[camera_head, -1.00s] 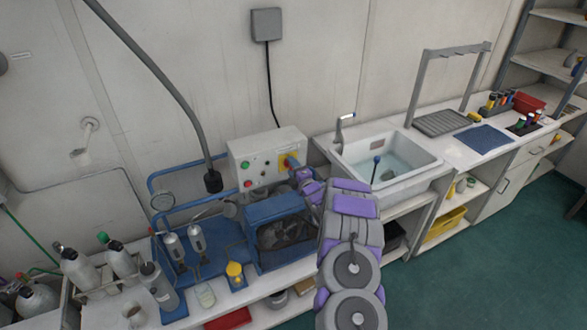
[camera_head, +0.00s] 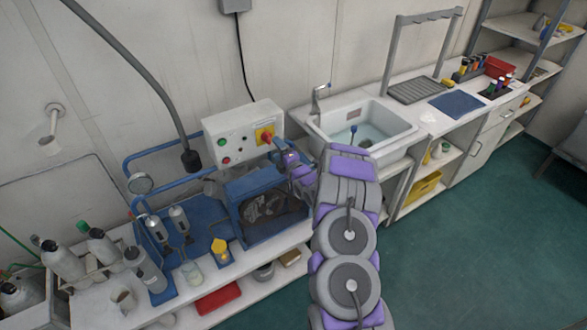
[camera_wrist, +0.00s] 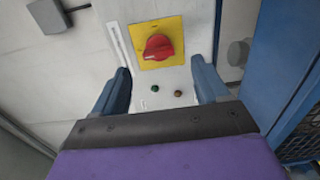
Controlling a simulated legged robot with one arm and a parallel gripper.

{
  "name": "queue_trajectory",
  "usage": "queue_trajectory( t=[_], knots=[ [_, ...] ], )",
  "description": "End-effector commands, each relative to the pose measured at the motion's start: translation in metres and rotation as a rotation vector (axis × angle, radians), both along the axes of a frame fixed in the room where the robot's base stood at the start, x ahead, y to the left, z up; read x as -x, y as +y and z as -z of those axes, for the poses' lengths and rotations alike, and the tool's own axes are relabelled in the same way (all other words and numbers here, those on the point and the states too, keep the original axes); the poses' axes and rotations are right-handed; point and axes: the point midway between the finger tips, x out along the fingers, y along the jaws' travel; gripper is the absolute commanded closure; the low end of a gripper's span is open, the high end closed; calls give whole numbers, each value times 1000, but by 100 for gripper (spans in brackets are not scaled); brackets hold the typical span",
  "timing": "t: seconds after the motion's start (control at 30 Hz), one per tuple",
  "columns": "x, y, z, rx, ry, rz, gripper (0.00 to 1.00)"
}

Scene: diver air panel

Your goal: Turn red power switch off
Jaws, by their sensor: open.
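The red power switch (camera_head: 266,137) is a rotary knob on a yellow square plate, at the right of the white control box (camera_head: 219,127). In the wrist view, the red knob (camera_wrist: 159,47) sits on its yellow plate just beyond my fingertips. Its setting cannot be read clearly. My gripper (camera_wrist: 160,70) is open and empty, with one blue-grey finger on each side below the switch. In the head view, my gripper (camera_head: 280,148) is close to the box, at the lower right of the switch. The fingers appear apart from the knob.
A green and an amber indicator (camera_wrist: 178,93) show between my fingers. A blue compressor frame (camera_head: 262,205) stands below the box. A sink (camera_head: 360,125) lies to the right. A thick grey hose (camera_head: 150,85) hangs at the left. Gas cylinders (camera_head: 62,262) stand at front left.

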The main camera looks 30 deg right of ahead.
Motion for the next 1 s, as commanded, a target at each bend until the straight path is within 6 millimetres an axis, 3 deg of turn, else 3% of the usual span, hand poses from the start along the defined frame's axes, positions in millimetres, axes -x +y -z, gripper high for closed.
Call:
queue_trajectory(
  t=[0.5,0.7,1.0],
  knots=[
    [90,-4,1,0,1,1,26],
    [108,-3,2,0,4,-1,26],
    [112,-3,2,1,2,-1,26]
  ],
)
